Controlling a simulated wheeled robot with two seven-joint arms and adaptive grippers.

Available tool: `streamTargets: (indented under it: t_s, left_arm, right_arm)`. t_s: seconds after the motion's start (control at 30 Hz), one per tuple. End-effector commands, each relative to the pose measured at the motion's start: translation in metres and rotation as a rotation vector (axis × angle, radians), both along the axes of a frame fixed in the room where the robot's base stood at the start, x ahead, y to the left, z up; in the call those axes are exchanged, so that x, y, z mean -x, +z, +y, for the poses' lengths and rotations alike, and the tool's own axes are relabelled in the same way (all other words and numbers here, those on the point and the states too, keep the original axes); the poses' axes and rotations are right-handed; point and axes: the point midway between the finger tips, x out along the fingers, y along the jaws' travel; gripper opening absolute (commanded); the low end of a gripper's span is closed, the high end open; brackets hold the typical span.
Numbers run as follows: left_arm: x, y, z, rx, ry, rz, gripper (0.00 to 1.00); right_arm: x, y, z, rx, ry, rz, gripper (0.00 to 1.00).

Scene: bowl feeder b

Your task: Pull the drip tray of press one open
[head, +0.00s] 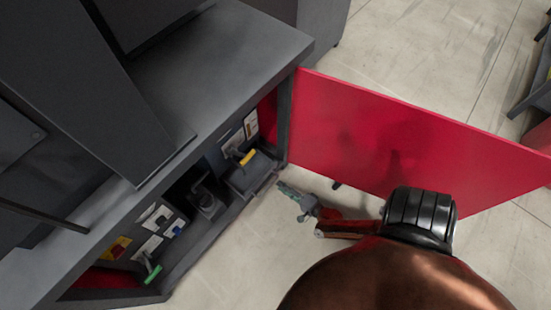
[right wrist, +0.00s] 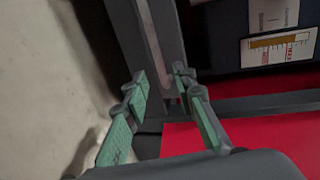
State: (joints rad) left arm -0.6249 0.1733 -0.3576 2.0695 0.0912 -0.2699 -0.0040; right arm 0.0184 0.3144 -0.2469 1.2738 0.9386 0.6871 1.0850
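Inside the open lower compartment of a dark grey machine (head: 225,60), a dark box (head: 252,176) with a yellow handle (head: 248,157) sits near the right end. I cannot tell whether it is the drip tray or which press this is. My right gripper (head: 284,188) is just outside the compartment, right of and below that box. In the right wrist view the green-padded fingers of the right gripper (right wrist: 160,82) are apart, with a dark grey bar (right wrist: 158,50) behind the gap. Contact with the bar cannot be told. My left gripper is not in view.
A red door (head: 390,135) stands open to the right, behind my right arm. A green handle (head: 152,273) and a dark fitting (head: 205,200) are further left in the compartment. A label (right wrist: 280,47) shows in the right wrist view. Pale floor (head: 235,265) is clear in front.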

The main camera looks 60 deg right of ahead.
Motion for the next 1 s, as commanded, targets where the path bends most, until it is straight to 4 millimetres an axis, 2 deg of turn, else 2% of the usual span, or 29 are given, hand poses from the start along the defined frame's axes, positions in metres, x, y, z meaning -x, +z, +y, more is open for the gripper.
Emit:
streamTargets:
  t_s: [0.03,0.13,0.33,1.0]
  left_arm:
    - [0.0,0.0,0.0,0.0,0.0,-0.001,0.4]
    - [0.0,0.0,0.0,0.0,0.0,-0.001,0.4]
    - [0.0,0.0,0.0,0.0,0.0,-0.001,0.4]
    - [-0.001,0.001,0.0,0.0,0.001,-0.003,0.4]
  right_arm:
    - [0.012,0.002,0.003,-0.002,-0.001,0.002,0.25]
    - [0.03,0.006,0.007,-0.001,-0.001,0.001,0.25]
    - [0.051,0.011,0.012,-0.001,-0.001,0.0,0.25]
    - [0.056,0.012,0.013,-0.001,-0.001,0.0,0.25]
